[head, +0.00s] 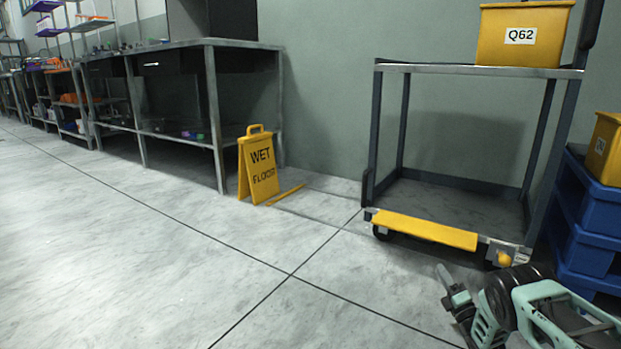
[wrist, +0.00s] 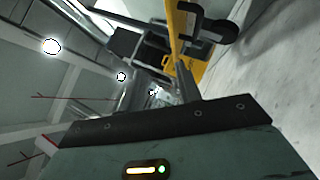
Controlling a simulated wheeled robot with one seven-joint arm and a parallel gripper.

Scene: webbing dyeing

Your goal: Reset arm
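My arm reaches in at the lower right of the head view, low beside the cart. My gripper (head: 458,299) is at its left end, with teal and dark parts, over the floor in front of the cart. No object shows in it, but I cannot make out the gap between the fingers. In the wrist view, a dark bar and my teal housing fill the lower part, and a narrow dark piece (wrist: 187,80) stands up from the bar.
A wheeled cart (head: 475,69) holds a yellow bin (head: 525,34) labelled Q62. Blue crates (head: 590,226) with another yellow bin (head: 606,149) stand at right. A wet floor sign (head: 259,170) stands by the workbench (head: 215,112). The floor at left and centre is clear.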

